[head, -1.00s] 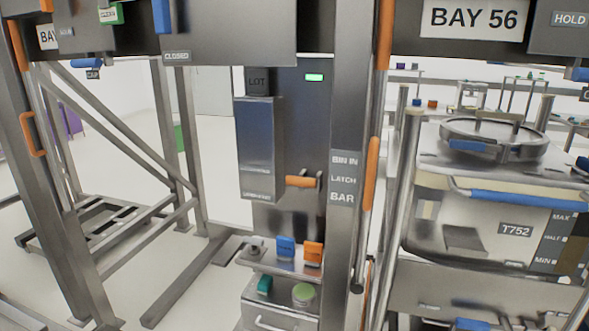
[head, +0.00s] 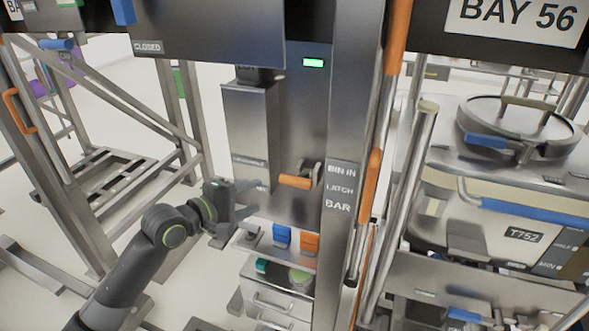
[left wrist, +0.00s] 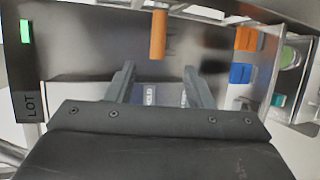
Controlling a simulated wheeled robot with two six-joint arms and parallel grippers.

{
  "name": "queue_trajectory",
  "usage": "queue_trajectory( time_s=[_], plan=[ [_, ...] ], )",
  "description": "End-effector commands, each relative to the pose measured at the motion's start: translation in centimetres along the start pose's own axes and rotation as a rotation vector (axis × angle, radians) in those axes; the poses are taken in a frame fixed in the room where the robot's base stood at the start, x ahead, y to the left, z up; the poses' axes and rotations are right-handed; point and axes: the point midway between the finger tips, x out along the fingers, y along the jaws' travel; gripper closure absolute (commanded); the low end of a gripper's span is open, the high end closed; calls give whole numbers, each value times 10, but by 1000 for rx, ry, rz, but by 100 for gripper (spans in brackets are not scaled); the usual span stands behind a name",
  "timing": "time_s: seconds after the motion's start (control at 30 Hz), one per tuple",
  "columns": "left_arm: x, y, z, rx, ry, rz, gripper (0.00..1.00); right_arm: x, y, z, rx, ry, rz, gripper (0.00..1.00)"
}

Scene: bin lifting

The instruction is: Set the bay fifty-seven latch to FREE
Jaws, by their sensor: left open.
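The latch (head: 295,181) has an orange grip on a metal pivot and points left, roughly level, on the dark post panel beside the labels BIN IN, LATCH and BAR. It also shows in the left wrist view (left wrist: 158,35), beyond the fingertips. No bay fifty-seven sign is readable here. My left gripper (head: 250,198) is open and empty, left of and slightly below the orange grip, apart from it. In the left wrist view its two fingers (left wrist: 159,72) stand apart, with a HOLD label partly visible between them. My right gripper is not in view.
A grey box (head: 250,130) sticks out above my left gripper. Below is a small shelf with a blue block (head: 281,236) and an orange block (head: 310,243). A vertical orange handle (head: 371,186) is on the post at right. A BAY 56 sign (head: 518,20) hangs at upper right.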

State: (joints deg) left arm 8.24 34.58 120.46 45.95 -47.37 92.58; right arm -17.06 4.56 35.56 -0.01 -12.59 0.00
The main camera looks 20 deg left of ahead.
Motion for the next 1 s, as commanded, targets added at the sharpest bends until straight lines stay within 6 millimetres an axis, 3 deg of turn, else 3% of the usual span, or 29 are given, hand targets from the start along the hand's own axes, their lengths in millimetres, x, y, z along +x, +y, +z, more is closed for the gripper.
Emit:
queue_trajectory(
  time_s=[0.27,1.0],
  plan=[
    [24,3,2,-8,-4,4,52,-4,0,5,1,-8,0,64],
    [148,3,2,-4,-4,1,52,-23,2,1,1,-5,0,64]
  ],
)
